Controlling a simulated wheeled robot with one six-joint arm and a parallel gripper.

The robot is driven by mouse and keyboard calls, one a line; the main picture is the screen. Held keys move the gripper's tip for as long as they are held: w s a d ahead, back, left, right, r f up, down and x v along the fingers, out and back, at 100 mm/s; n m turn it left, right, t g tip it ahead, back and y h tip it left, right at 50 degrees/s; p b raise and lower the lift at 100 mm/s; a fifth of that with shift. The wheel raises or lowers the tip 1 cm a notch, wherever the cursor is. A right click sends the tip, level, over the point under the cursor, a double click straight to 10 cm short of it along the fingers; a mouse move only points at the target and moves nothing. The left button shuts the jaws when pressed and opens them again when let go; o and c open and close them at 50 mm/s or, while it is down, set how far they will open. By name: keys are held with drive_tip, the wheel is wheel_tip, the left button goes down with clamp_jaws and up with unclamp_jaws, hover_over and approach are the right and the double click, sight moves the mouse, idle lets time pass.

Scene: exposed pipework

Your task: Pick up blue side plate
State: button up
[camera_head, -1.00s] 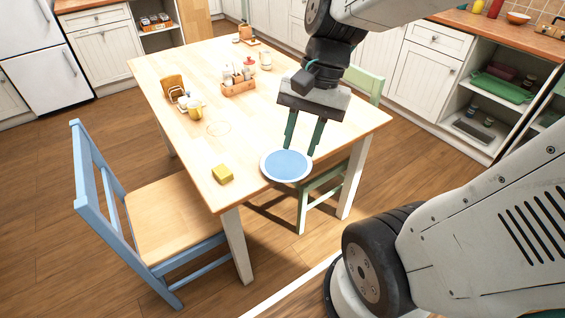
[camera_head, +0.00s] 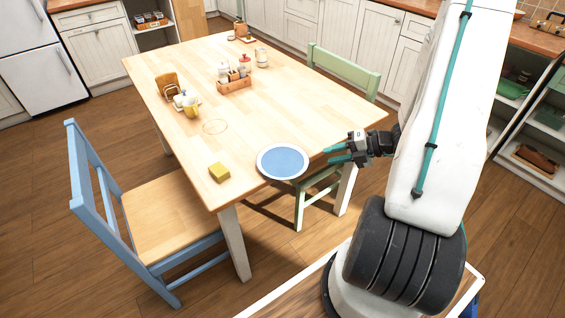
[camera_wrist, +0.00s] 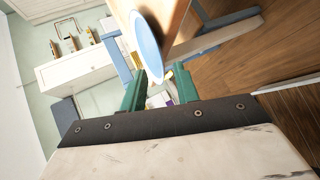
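The blue side plate (camera_head: 282,161) has a white rim and lies at the near corner of the wooden table (camera_head: 255,110), its near side reaching the table edge. My gripper (camera_head: 328,154) is to the right of the plate, beside the table edge, with its teal fingers pointing left toward the plate. The fingers are apart with nothing between them. In the wrist view the plate (camera_wrist: 146,46) shows steeply tilted, just beyond the fingertips of my gripper (camera_wrist: 152,84), and does not appear to be held.
A yellow sponge-like block (camera_head: 219,172) lies left of the plate. A green chair (camera_head: 342,72) and a blue chair (camera_head: 150,215) flank the table.

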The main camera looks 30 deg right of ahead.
drive_tip(key=x, duration=0.7)
drive_tip(key=shift+w+a+f, duration=0.1)
drive_tip(key=shift+w+f, duration=0.1)
drive_tip(key=shift+w, duration=0.15)
drive_tip(key=shift+c, duration=0.3)
clamp_jaws()
